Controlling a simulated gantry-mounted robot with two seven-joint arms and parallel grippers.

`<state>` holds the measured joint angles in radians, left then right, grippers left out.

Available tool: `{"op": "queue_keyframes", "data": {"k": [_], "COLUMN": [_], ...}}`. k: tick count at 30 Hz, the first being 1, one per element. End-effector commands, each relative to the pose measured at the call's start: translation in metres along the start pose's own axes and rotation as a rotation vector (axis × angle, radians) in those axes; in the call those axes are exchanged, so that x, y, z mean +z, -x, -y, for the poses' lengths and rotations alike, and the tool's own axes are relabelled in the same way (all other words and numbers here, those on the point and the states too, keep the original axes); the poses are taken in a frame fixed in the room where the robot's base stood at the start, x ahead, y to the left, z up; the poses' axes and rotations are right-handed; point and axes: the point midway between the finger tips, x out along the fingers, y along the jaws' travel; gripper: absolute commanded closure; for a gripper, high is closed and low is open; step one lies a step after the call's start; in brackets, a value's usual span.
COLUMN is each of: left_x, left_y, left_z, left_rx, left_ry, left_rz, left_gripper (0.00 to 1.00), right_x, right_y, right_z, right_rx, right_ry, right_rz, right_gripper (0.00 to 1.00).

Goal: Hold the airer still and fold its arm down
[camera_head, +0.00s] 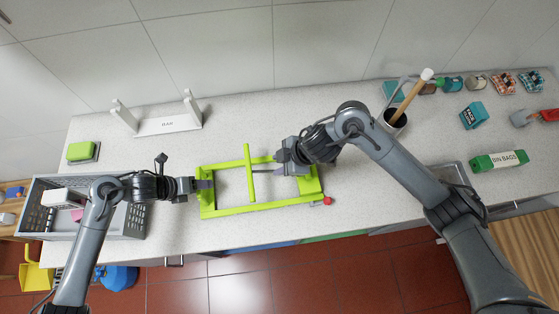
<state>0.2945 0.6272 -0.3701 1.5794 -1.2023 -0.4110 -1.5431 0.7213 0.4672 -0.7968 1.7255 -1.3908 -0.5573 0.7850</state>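The airer looks to be the lime-green frame (270,207) lying on the worktop, with a red knob (327,201) at its lower right corner. A green bar, its arm (248,160), rises from the frame and stands up past the far rail. My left gripper (205,184) is at the frame's left end, its fingers overlapping that side; its grip is too small to tell. My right gripper (268,164) is above the frame, right of the bar, fingers pointing left towards it. Its fingers look apart, with nothing visible between them. It hides part of the far rail.
A grey crate (40,222) stands at the left, beside my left arm. A white rack (168,126) and a green sponge-like block (80,151) are behind. A dark pot (397,125) with a wooden-handled tool and a bin bags box (498,161) stand right.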

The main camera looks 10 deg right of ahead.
Motion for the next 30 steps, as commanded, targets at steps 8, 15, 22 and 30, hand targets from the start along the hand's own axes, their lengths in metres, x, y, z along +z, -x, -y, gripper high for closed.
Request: {"op": "queue_keyframes", "data": {"k": [8, 15, 22, 30], "left_x": [0.004, 0.006, 0.006, 0.004], "left_y": [0.003, 0.012, 0.048, 0.095], "left_z": [0.003, 0.003, 0.002, 0.001], "left_rx": [-0.005, -0.006, -0.003, -0.001], "left_ry": [-0.002, -0.003, -0.006, -0.004], "left_rz": [0.01, 0.015, 0.015, 0.012], "left_gripper": [0.37, 0.37, 0.37, 0.37], "right_x": [0.0, -0.001, -0.001, 0.0], "right_y": [0.0, 0.0, 0.0, 0.0], "right_z": [0.0, 0.0, 0.0, 0.0], "right_rx": [0.0, 0.0, 0.0, 0.0], "right_ry": [0.0, 0.0, 0.0, 0.0], "right_rz": [0.0, 0.0, 0.0, 0.0], "right_gripper": [0.64, 0.64, 0.64, 0.64]}}
